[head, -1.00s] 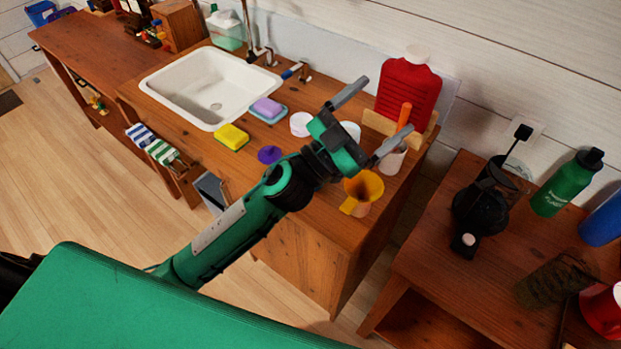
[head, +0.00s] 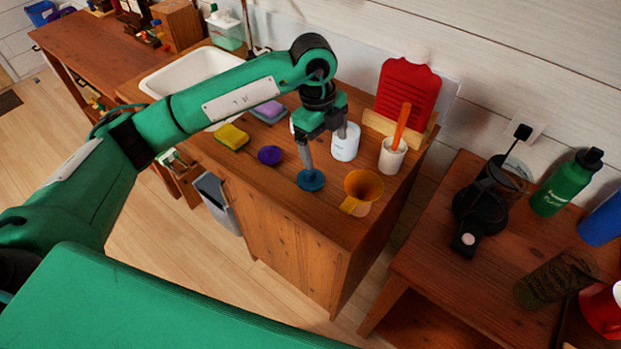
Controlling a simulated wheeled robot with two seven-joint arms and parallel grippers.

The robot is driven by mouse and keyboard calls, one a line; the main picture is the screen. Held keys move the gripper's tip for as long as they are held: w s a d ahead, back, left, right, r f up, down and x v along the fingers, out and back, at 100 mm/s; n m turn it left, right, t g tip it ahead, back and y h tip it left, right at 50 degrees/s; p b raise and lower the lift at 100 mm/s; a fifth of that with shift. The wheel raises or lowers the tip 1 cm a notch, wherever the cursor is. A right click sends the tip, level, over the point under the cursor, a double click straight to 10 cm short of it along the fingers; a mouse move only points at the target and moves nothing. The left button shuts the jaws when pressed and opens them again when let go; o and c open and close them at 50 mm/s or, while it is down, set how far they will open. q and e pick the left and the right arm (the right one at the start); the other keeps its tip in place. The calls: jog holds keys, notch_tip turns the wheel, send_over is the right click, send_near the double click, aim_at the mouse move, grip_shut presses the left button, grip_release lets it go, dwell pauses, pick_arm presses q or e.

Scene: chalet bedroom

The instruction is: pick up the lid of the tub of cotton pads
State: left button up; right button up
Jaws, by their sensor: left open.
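A white round tub (head: 346,146) with faint lettering stands on the wooden counter, partly behind one finger of my left gripper (head: 325,152). That gripper is open and points down over the counter, with nothing seen between its fingers. Its other fingertip is just above or at a flat blue disc (head: 311,181); I cannot tell whether they touch. A second white round thing (head: 293,124) is almost wholly hidden behind the gripper. I cannot tell for sure which of these is the cotton pad tub's lid. My right gripper is not in view.
A purple round thing (head: 270,155), a yellow sponge (head: 232,137) and a soap dish (head: 270,112) lie left of the gripper. The sink (head: 165,80) is partly covered.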

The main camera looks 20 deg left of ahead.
pick_arm(q)
jog(key=w+a+n+y, duration=0.1)
jog(key=a+y, duration=0.1)
jog(key=a, duration=0.1)
jog(key=p, duration=0.2)
send_over(311, 173)
notch_tip(311, 173, down, 7)
jog(key=shift+w, duration=0.1)
jog(key=shift+f, duration=0.5)
notch_tip(311, 173, down, 4)
jog(key=shift+a+r+p, duration=0.1)
jog(key=shift+r+p, duration=0.1)
jog(key=shift+p, duration=0.45)
jog(key=shift+f, duration=0.6)
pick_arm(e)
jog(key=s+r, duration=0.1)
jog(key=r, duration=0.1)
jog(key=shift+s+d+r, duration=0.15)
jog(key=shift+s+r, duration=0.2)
pick_arm(q)
jog(key=c, duration=1.1)
